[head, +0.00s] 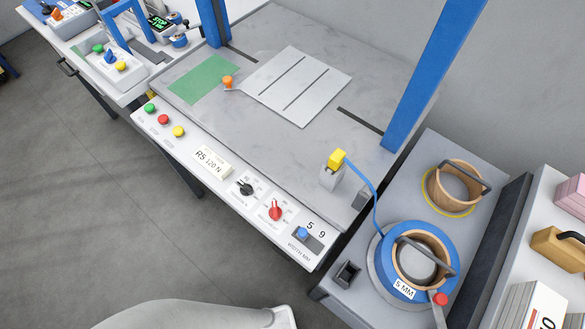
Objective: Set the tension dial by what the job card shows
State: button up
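The job card (212,161) is a cream plate on the sloping front panel of the machine. It reads "R5" and a number with "N" that looks like 320. To its right is a black knob (245,188) with small marks around it, which appears to be the tension dial; its caption and pointer setting are too small to read surely. Further right is a red knob (275,210) with its own small marks. My gripper is outside the picture; only a pale part of my arm shows at the bottom edge.
The panel (225,186) also has green (150,108), red (163,119) and yellow (178,131) buttons and a blue width slider (303,233) between 5 and 9. A blue strap reel (377,262) stands at right. A blue arch spans the table. Floor in front is clear.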

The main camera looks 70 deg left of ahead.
aim_at(246, 189)
jog(key=u, duration=1.9)
